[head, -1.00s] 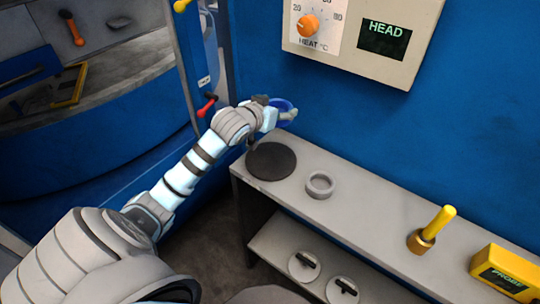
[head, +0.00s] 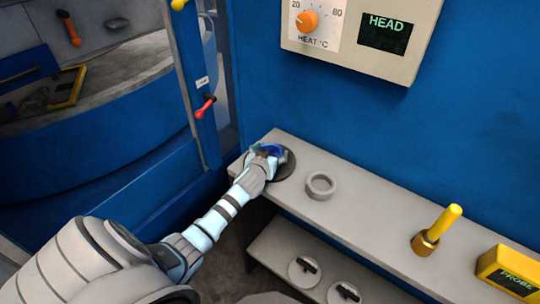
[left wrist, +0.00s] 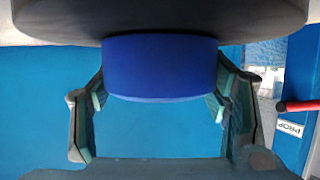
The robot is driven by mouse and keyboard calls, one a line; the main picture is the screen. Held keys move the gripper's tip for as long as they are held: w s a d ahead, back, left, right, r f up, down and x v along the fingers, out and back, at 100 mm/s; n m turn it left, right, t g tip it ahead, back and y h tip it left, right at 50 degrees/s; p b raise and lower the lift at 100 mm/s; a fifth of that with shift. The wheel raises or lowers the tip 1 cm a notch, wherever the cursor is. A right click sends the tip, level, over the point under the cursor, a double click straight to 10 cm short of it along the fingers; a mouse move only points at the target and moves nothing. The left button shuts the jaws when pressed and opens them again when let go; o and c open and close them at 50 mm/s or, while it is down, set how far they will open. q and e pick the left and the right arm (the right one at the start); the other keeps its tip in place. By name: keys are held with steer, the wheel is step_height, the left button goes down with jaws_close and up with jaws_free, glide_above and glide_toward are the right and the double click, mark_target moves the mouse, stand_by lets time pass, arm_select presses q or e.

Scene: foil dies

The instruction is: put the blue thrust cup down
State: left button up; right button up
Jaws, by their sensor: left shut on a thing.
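The blue thrust cup (head: 277,151) is at the left end of the grey shelf, over the round dark pad (head: 289,166). My left gripper (head: 264,153) is shut on it and hides part of it. In the left wrist view the blue cup (left wrist: 160,68) is between the two fingers of my left gripper (left wrist: 158,98). There the cup meets the dark round pad (left wrist: 160,22) at the top of the picture; I cannot tell whether a thin gap is left. My right gripper is not in view.
A grey ring (head: 320,185) lies on the shelf (head: 375,215) just right of the pad. A yellow-handled brass tool (head: 436,231) and a yellow probe box (head: 508,271) stand further right. A red-tipped lever (head: 204,106) is on the blue post at left.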

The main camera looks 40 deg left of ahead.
arm_select(q)
steer(key=o, duration=1)
steer(key=shift+f, duration=0.15)
steer(key=o, duration=0.4)
steer(key=shift+r, duration=0.25)
steer(key=p+v, duration=0.2)
steer(key=v, duration=1)
steer(key=shift+s, duration=0.15)
steer(key=shift+f, duration=0.1)
